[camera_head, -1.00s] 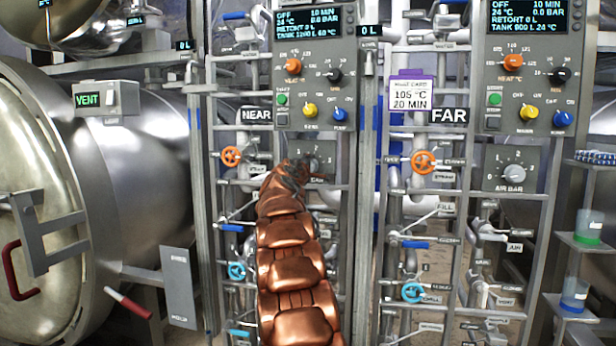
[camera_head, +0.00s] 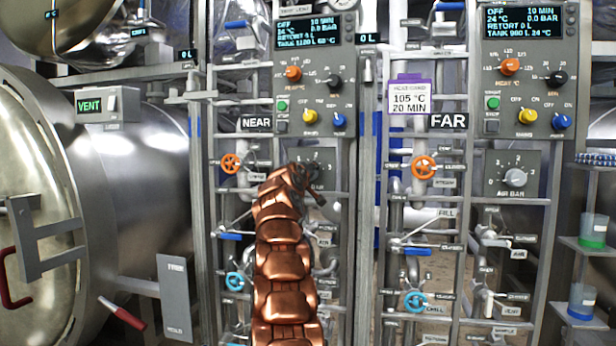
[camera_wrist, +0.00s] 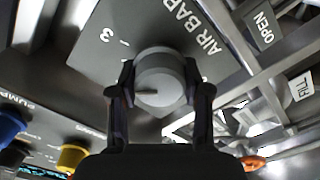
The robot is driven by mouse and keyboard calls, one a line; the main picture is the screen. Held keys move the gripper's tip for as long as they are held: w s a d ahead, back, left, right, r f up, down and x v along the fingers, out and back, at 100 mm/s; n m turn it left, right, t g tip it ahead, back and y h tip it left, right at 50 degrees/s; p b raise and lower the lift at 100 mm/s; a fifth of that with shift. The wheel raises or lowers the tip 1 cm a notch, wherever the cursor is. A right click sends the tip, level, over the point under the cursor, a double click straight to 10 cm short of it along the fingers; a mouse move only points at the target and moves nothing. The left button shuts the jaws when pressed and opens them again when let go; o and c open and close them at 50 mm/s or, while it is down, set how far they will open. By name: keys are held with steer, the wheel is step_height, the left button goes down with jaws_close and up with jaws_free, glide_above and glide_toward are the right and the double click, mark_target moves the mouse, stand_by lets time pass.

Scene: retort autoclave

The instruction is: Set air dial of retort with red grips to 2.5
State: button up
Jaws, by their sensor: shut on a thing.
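The air dial is a grey round knob (camera_wrist: 160,78) on a dark plate lettered AIR BAR, and it fills the middle of the wrist view. A "3" shows on the plate to the upper left; other scale marks are partly hidden by my fingers. My gripper (camera_wrist: 160,92) has one black finger on each side of the knob and is shut on it. In the head view my gripper (camera_head: 303,180) reaches the NEAR panel's air plate (camera_head: 320,156) and hides most of the dial. A red grip (camera_head: 10,275) shows on the left retort's door.
The FAR panel's own AIR BAR dial (camera_head: 515,174) is to the right. Orange valve wheels (camera_head: 231,163), blue handles and pipes surround the plate. Yellow (camera_head: 310,117) and blue (camera_head: 338,121) knobs sit above it. A red-handled lever (camera_head: 128,318) is at lower left.

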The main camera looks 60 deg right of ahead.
steer(key=shift+f, duration=0.1)
stand_by(0.4)
steer(key=o, duration=1.2)
steer(key=shift+c, duration=0.2)
steer(key=shift+s+a+r, duration=0.15)
steer(key=shift+a+r, duration=0.05)
steer(key=shift+a, duration=0.05)
steer(key=v, duration=1.1)
steer(key=shift+a, duration=0.25)
